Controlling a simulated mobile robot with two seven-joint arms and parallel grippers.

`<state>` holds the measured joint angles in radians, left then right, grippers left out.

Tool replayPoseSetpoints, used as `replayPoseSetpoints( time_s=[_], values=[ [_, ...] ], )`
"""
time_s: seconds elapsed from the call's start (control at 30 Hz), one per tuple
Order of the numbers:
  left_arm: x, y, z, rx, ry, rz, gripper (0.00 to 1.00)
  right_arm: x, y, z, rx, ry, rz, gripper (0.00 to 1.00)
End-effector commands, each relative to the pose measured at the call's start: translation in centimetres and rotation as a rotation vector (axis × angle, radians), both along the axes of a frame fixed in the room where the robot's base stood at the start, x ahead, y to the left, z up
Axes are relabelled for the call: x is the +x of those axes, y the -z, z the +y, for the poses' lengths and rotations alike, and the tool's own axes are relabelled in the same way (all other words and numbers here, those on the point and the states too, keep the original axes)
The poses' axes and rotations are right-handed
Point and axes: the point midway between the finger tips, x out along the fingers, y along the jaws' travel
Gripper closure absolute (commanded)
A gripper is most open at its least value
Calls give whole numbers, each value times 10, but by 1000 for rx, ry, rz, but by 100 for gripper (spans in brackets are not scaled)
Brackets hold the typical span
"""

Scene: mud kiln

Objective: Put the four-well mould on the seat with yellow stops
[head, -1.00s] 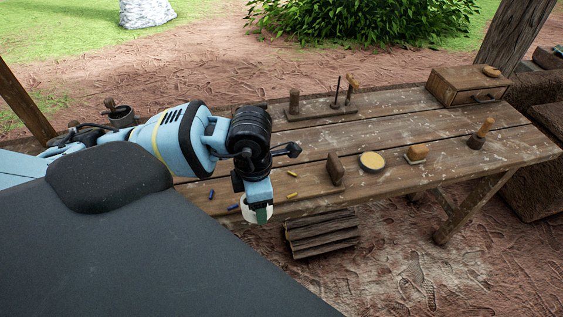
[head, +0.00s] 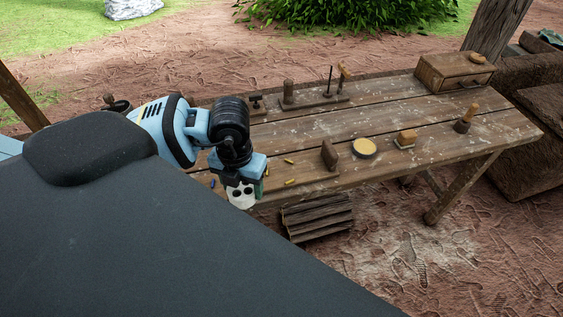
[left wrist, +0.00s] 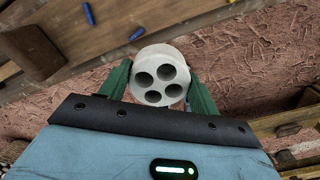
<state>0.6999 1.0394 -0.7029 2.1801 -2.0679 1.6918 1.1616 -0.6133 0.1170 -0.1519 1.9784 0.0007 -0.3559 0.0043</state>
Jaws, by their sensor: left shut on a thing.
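The white round four-well mould (left wrist: 160,75) is held between the green fingers of my left gripper (left wrist: 160,88), which is shut on it. In the left wrist view its four dark wells face the camera. In the head view the mould (head: 242,195) hangs at the table's front edge, with its wells turned towards the camera. Two small yellow stops (head: 290,181) and (head: 289,161) lie on the table just right of the gripper. Blue stops show in the left wrist view (left wrist: 88,13), and one in the head view (head: 212,183). My right gripper is not in view.
The wooden table (head: 390,110) carries a dark block (head: 329,155), a round yellow-topped disc (head: 364,148), a brush (head: 406,139), a wooden-handled stamp (head: 466,117) and a drawer box (head: 455,72). A rack with upright tools (head: 313,100) stands behind. Stacked logs (head: 318,216) lie below.

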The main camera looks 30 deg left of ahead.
Motion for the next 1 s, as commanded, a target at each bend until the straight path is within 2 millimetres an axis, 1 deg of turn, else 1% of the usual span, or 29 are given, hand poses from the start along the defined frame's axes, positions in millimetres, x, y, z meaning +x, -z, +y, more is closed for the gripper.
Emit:
replayPoseSetpoints(
  time_s=[0.03,0.3,0.5,0.6,0.77,1.0],
  values=[
    [12,-1,-3,-4,0,-5,67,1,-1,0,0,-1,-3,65],
    [68,4,-7,-3,0,-3,67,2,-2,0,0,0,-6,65],
    [106,9,-10,-2,0,-2,67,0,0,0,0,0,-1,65],
    [121,10,-11,-1,1,0,67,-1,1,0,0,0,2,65],
    [133,12,-11,-1,2,0,67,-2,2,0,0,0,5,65],
    [137,11,-11,0,3,-2,67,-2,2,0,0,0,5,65]
  ],
)
